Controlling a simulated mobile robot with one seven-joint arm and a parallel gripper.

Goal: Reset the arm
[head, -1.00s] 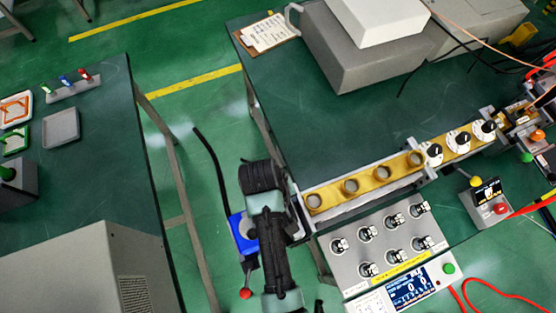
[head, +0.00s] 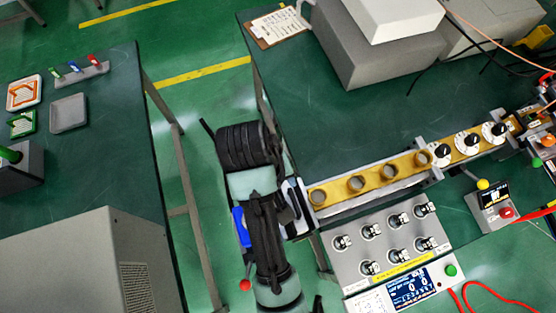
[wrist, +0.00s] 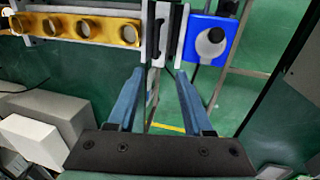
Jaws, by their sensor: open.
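My arm (head: 262,215) rises from the bottom of the head view, between the two tables. My gripper (wrist: 160,72) shows in the wrist view with its two blue fingers apart and nothing between them. In the head view the fingers are not clearly visible behind the arm. In the wrist view the fingers point toward the end of a rail with a yellow strip of round sockets (wrist: 80,28), and appear apart from it. The yellow strip also shows in the head view (head: 337,190), just right of my arm.
A blue box (wrist: 200,50) with a round knob is near the right fingertip in the wrist view. A control panel (head: 350,255) with several knobs stands right of my arm. The left table (head: 100,150) holds trays and a large grey box (head: 60,260). Green floor lies between the tables.

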